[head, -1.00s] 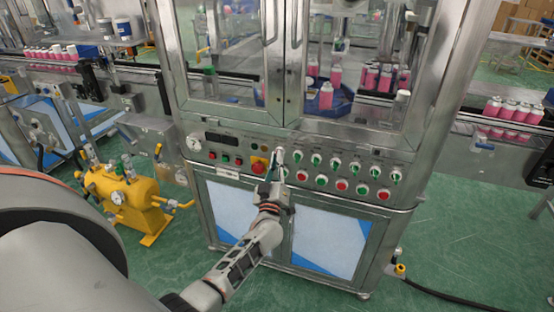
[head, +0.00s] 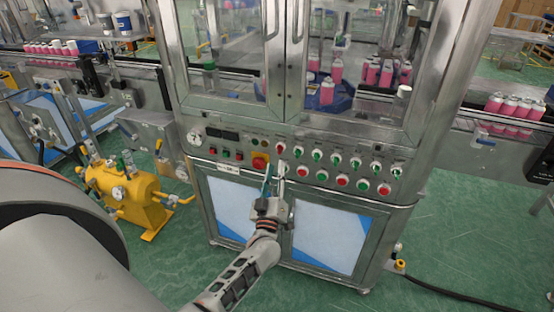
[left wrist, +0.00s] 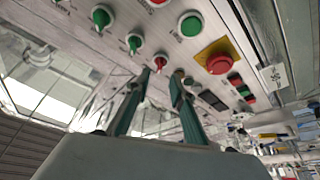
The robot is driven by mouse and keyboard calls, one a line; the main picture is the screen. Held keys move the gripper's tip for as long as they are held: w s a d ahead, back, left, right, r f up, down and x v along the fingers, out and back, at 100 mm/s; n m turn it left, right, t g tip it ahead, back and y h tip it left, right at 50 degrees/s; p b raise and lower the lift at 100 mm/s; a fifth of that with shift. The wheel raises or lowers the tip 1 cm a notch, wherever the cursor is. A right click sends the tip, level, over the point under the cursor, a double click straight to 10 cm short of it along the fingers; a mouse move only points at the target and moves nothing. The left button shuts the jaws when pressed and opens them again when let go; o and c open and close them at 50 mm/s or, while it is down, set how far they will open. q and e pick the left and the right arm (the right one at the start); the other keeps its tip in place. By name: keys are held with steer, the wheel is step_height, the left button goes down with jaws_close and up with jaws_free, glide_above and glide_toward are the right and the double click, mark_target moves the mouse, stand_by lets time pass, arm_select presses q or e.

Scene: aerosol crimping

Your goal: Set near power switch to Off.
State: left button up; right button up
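The near power switch seems to be the leftmost rotary switch of the upper row (head: 280,148), at the middle of the machine's control panel. It looks red in the head view. In the left wrist view a red rotary switch (left wrist: 160,63) shows just beyond the fingertips, between their lines. My left gripper (head: 274,170) is just below that switch in the head view. Its two greenish fingers (left wrist: 160,82) are apart with nothing between them. Whether a fingertip touches the switch cannot be told. My right gripper is not in view.
A red emergency button on a yellow plate (head: 260,163) sits just left of the gripper. More rotary switches and green and red buttons (head: 342,180) run to the right. A yellow tank (head: 125,195) stands on the floor at left. Glass doors (head: 350,60) rise above the panel.

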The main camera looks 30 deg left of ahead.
arm_select(q)
steer(key=v, duration=0.5)
steer(key=shift+s+f, duration=0.1)
steer(key=shift+s, duration=0.2)
steer(key=shift+d, duration=0.15)
steer(key=s+d+f+m+g+h, duration=0.2)
steer(key=s+d+f+m+h, duration=0.8)
steer(key=d, duration=0.3)
steer(key=s+d+f+m+g+h, duration=0.1)
steer(key=s+d+f+m+g, duration=0.1)
steer(key=s, duration=0.5)
steer(key=s+d+f+m+g+h, duration=0.1)
steer(key=s+d+f+m+g, duration=0.1)
steer(key=s+f+m+g, duration=0.2)
step_height(320, 180, down, 2)
steer(key=s, duration=0.3)
steer(key=shift+d+g, duration=0.25)
steer(key=shift+g, duration=0.15)
steer(key=shift+f, duration=0.15)
